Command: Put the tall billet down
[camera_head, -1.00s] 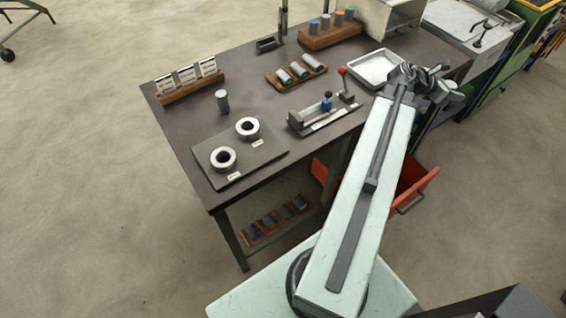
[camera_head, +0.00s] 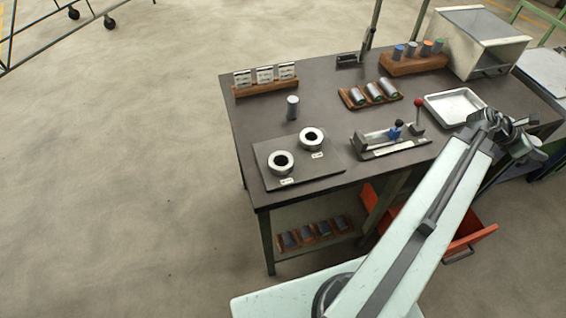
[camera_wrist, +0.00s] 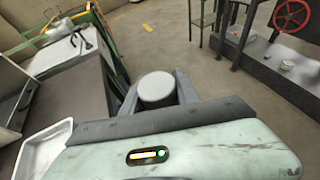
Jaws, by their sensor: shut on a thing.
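My gripper (camera_wrist: 157,92) is shut on a pale grey round billet (camera_wrist: 156,88), seen from its flat end in the wrist view between the two dark fingers. Its length is hidden there. In the head view my gripper (camera_head: 522,138) is at the far right, by the table's right part, and the billet in it cannot be made out. Another grey billet (camera_head: 292,108) stands upright alone on the dark table (camera_head: 240,125), behind a plate (camera_head: 328,172) with two steel rings (camera_head: 281,162).
A metal tray (camera_head: 434,112), a fixture with red and blue knobs (camera_head: 390,140), a wooden rack of lying billets (camera_head: 350,103), a rack of colour-topped billets (camera_head: 390,68) and a card holder (camera_head: 250,91) stand on the table. An open red drawer (camera_head: 480,236) juts out below. The table's left front has bare room.

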